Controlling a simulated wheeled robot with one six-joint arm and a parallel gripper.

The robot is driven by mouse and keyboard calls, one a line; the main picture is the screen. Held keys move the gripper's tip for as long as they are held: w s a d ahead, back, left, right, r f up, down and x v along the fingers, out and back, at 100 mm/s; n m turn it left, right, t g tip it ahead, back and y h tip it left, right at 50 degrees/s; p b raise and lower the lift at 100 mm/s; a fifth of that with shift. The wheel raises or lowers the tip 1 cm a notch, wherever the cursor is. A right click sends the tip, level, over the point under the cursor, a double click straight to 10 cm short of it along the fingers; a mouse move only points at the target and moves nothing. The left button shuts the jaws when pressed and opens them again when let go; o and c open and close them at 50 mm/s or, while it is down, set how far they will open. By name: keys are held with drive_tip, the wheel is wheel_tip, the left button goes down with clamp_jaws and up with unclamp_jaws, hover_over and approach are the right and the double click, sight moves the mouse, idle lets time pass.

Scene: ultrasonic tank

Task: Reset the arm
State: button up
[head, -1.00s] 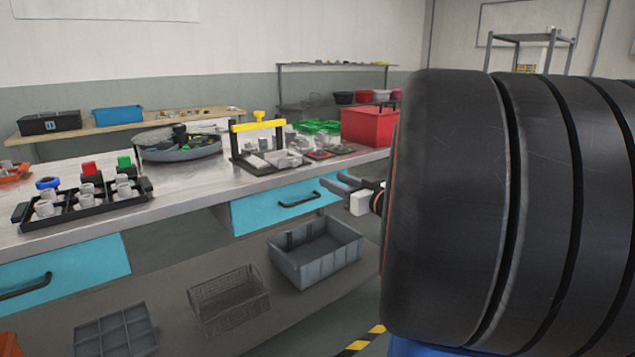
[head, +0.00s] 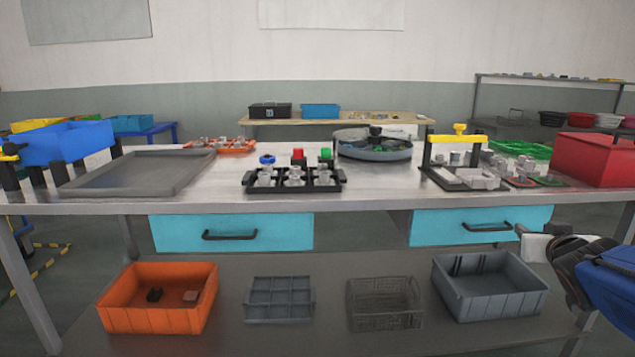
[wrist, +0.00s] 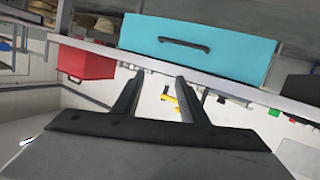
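My gripper (head: 520,232) is at the lower right of the head view, in front of the table's right part and near the right blue drawer (head: 470,226). In the wrist view my gripper (wrist: 159,77) shows two dark fingers standing apart with nothing between them, so it is open and empty. The wrist view is turned over, with the blue drawer (wrist: 190,50) at its top and the red box (wrist: 84,62) at its left. The rest of my arm is mostly outside the head view's right edge.
The metal table (head: 375,196) carries a grey tray (head: 135,172), a black rack (head: 294,182), a round grey tank (head: 373,148), a yellow-handled frame (head: 458,160) and a red box (head: 594,160). An orange bin (head: 158,299) and grey bins (head: 490,286) sit on the lower shelf.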

drive_tip(key=s+a+f+n+g+y, duration=0.1)
drive_tip(key=s+a+f+g+y, duration=0.1)
drive_tip(key=s+a+f+g, duration=0.2)
drive_tip(key=s+a+f+n+g+y, duration=0.1)
drive_tip(key=s+a+f+g+y, duration=0.2)
drive_tip(key=s+a+f, duration=0.7)
drive_tip(key=s+a+g, duration=0.2)
drive_tip(key=s+a, duration=0.4)
drive_tip(key=shift+s+a+n+y, duration=0.3)
drive_tip(key=shift+s+a+n, duration=0.05)
drive_tip(key=shift+a+n, duration=0.05)
drive_tip(key=shift+f, duration=0.1)
idle(0.6)
